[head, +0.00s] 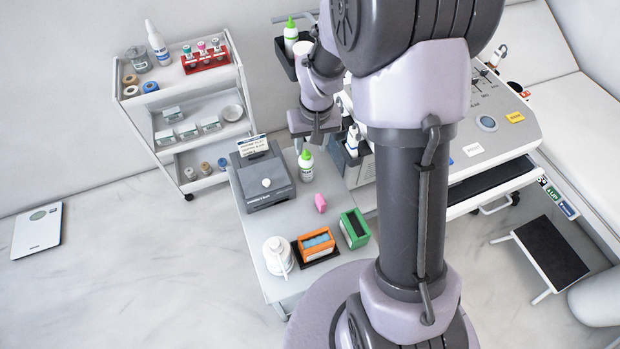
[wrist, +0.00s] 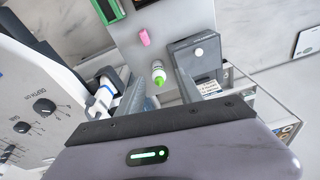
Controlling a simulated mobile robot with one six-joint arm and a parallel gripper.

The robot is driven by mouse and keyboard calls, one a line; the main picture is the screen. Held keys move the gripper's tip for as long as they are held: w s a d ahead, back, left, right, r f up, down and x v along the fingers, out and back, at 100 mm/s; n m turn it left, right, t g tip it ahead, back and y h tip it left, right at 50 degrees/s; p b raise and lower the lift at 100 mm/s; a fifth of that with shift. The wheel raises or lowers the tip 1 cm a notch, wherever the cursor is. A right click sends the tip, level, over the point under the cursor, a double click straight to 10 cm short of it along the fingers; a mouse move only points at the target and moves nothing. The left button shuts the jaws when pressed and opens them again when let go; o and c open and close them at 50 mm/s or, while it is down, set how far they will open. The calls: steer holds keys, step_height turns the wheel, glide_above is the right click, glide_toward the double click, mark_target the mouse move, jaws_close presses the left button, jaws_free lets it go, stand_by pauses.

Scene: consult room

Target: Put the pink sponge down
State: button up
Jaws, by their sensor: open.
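The pink sponge (head: 320,203) stands on the small light table (head: 256,235), clear of my gripper; it also shows in the wrist view (wrist: 144,37). My gripper (head: 314,146) is open and empty, above the back part of the table. In the wrist view, a white bottle with a green cap (wrist: 158,74) shows between the two spread fingers (wrist: 158,84). The sponge lies beyond the fingertips there. Nothing is held. The same bottle (head: 306,166) stands behind the sponge in the head view.
A dark grey box (head: 268,185) stands left of the bottle. An orange box (head: 316,244), a green box (head: 354,229) and a white jar (head: 277,254) stand toward the front. The machine with the open drawer (head: 490,187) is to the right, a shelf trolley (head: 190,110) behind left.

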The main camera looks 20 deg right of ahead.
steer(key=s+a+r+m+t, duration=0.1)
steer(key=s+a+r, duration=0.25)
steer(key=r, duration=0.35)
steer(key=s+a+r+t, duration=0.1)
steer(key=s+a+r, duration=0.1)
steer(key=s+r, duration=0.45)
steer(key=s+a+r+m+t+y, duration=0.1)
steer(key=s+a+r+t, duration=0.1)
steer(key=s+a+r, duration=0.2)
steer(key=s+r, duration=0.3)
steer(key=s, duration=0.4)
steer(key=shift+s+a+r+m+y, duration=0.2)
steer(key=shift+s+r+m+y, duration=0.1)
steer(key=shift+s+m+y, duration=0.1)
